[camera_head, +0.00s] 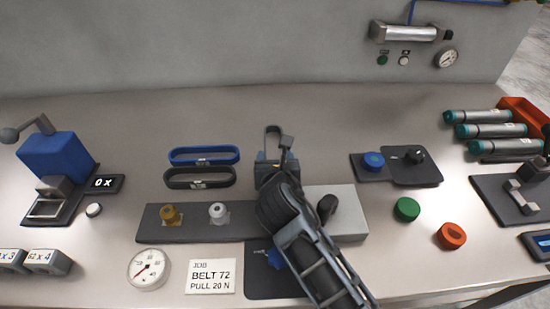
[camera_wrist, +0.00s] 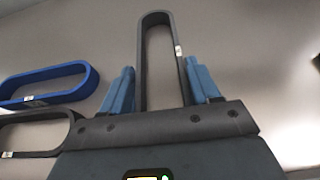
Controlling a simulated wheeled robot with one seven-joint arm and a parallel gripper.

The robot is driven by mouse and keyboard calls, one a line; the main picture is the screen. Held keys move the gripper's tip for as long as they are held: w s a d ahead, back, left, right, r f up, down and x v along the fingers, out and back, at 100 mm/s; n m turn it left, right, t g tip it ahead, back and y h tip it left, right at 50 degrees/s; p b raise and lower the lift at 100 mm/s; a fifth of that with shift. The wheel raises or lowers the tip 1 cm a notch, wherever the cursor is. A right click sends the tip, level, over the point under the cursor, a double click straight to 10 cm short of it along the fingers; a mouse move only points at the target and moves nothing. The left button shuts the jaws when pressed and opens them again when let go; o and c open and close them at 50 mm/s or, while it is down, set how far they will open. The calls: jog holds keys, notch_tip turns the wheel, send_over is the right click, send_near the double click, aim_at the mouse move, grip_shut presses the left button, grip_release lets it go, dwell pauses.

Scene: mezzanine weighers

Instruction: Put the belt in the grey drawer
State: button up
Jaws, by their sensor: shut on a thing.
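My gripper (camera_head: 276,160) is shut on a dark grey belt (camera_head: 268,131), a narrow closed loop. In the wrist view the belt (camera_wrist: 143,60) stands out beyond the blue fingertips (camera_wrist: 160,88), with a small pale label on its right side. The gripper is above the middle of the bench, right of two other belts: a blue one (camera_head: 204,149) and a black one (camera_head: 167,179). A light grey box (camera_head: 348,222) lies right of my wrist and may be the grey drawer; my arm partly hides it, and I cannot tell whether it is open.
A dark plate (camera_head: 150,232) with brass and white rollers lies left of my arm. A card (camera_head: 211,276) reads BELT 72, PULL 20 N. A blue press (camera_head: 57,156) stands left. Green (camera_head: 407,208) and orange (camera_head: 451,235) knobs sit right. The back of the bench is clear.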

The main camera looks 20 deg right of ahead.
jog(key=shift+f, duration=0.1)
jog(key=o, duration=1.1)
jog(key=shift+c, duration=0.2)
